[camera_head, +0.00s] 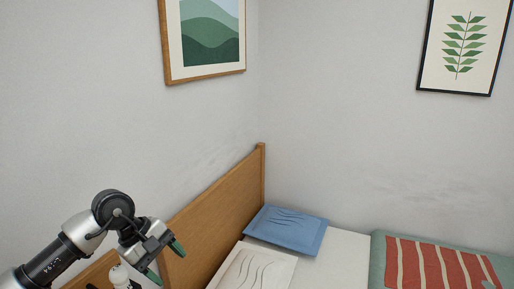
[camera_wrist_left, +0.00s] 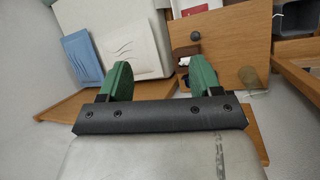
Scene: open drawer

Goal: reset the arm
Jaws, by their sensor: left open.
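My left gripper (camera_head: 166,263) is open, its two green fingers apart, at the lower left of the head view in front of the wooden headboard. Its fingers also show in the left wrist view (camera_wrist_left: 162,78), with nothing held between them. Beyond the fingers in that view is a wooden panel with a dark round knob (camera_wrist_left: 195,36), apart from the gripper. My right gripper is not in view.
The bed's wooden headboard (camera_head: 213,212) stands right of the gripper. A white pillow (camera_head: 252,270), a blue pillow (camera_head: 287,229) and a red striped blanket (camera_head: 440,265) lie on the bed. Framed pictures hang on the walls. The space above the bed is clear.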

